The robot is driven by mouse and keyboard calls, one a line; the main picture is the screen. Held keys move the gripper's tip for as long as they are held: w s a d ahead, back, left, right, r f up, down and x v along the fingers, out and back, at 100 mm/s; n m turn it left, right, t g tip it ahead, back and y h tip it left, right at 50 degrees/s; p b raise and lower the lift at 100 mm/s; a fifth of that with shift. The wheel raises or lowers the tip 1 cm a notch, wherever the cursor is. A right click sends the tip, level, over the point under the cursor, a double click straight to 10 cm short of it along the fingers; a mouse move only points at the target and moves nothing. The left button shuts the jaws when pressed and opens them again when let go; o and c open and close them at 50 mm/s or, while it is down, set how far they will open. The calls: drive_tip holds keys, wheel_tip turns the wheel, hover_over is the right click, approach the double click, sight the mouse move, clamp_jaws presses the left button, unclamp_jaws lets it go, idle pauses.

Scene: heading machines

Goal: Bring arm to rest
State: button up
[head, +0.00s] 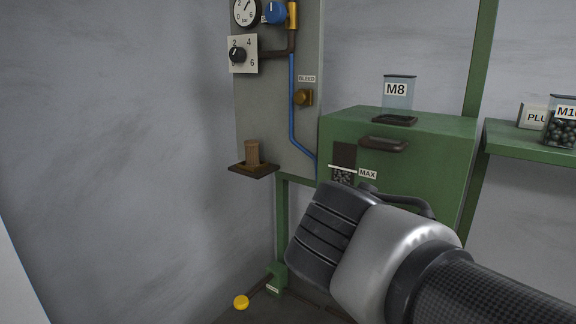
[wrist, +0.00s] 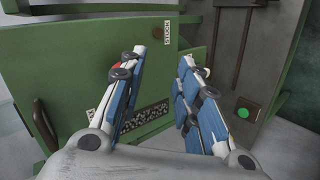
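My arm (head: 385,255) reaches in from the lower right of the head view, in front of the green machine cabinet (head: 445,150). Its dark ribbed end hides part of the cabinet front, and my fingers do not show there. In the wrist view my gripper (wrist: 163,62) is open, with a clear gap between its two blue-padded fingers and nothing between them. The fingers point at a green panel (wrist: 70,65) with a STUCK label (wrist: 167,33). A speckled window strip (wrist: 150,114) shows beyond the fingers. I cannot tell how far the fingertips are from the panel.
A grey panel (head: 262,110) carries a gauge (head: 246,10), a numbered dial (head: 238,55) and a brass BLEED knob (head: 303,97). An M8 jar (head: 399,96) stands on the cabinet. A green shelf (head: 535,145) is at right. A green button (wrist: 243,114) is right of my fingers.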

drive_tip(key=s+a+f+m+g+y+b, duration=0.1)
drive_tip(key=s+a+f+m+y+b, duration=0.1)
drive_tip(key=s+f, duration=0.5)
drive_tip(key=s+a+f+m+g+y+b, duration=0.2)
drive_tip(key=s+f+m+y+b, duration=0.3)
drive_tip(key=f, duration=1.1)
drive_tip(key=s, duration=0.3)
drive_tip(key=shift+s+f+b, duration=0.25)
drive_tip(key=shift+f+b, duration=0.15)
